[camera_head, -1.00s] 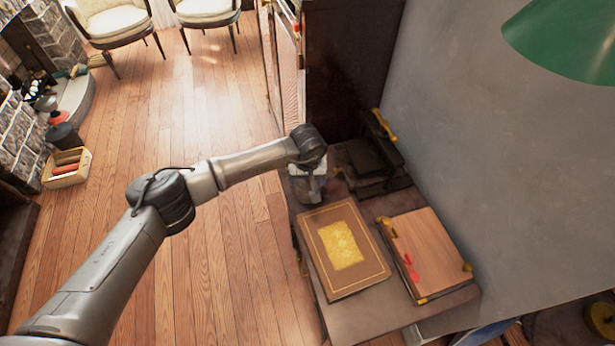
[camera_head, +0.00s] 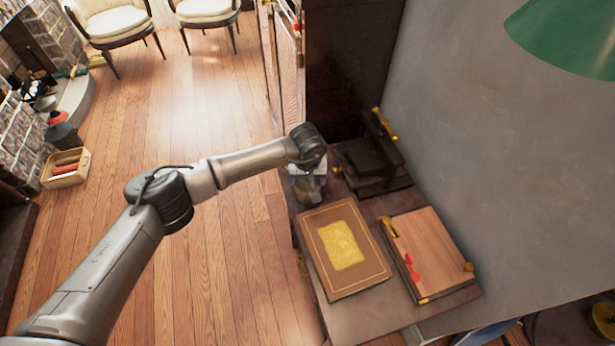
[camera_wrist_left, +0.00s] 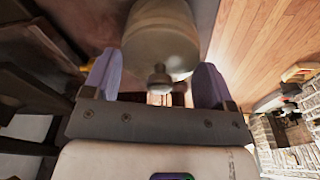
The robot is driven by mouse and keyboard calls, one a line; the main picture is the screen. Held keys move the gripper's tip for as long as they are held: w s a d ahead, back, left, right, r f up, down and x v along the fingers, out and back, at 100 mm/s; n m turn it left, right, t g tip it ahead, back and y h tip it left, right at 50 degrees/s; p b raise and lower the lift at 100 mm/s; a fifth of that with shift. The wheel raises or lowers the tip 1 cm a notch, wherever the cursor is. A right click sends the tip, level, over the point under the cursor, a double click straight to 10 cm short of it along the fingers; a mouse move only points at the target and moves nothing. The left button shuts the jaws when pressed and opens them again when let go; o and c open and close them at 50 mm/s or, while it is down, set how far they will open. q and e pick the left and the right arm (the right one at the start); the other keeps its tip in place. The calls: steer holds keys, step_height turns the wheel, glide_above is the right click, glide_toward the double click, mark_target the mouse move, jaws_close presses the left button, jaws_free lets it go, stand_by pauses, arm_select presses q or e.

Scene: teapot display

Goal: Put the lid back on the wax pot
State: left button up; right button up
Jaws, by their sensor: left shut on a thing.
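The wax pot (camera_head: 309,194) is a small grey round vessel at the far left corner of the table, partly hidden under my left wrist. My left gripper (camera_head: 307,171) is right above it, pointing down. In the left wrist view its two purplish fingers (camera_wrist_left: 158,66) stand apart on either side of the round, pale grey-beige lid (camera_wrist_left: 160,48), shut on it. The lid's small knob (camera_wrist_left: 159,78) faces the camera. I cannot tell whether the lid touches the pot's rim. My right gripper is not in view.
A brown book with a gold panel (camera_head: 341,246) and a wooden board with brass fittings (camera_head: 428,250) lie on the table (camera_head: 447,306). A dark press-like object (camera_head: 376,160) stands right of the pot. A dark cabinet and a grey wall close off the back and right.

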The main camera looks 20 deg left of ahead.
arm_select(q)
steer(key=o, duration=0.8)
steer(key=shift+o, duration=0.2)
steer(key=shift+r, duration=0.1)
steer(key=shift+r+p, duration=0.95)
steer(key=shift+r, duration=0.55)
steer(key=shift+r+p, duration=1.05)
steer(key=shift+r, duration=0.85)
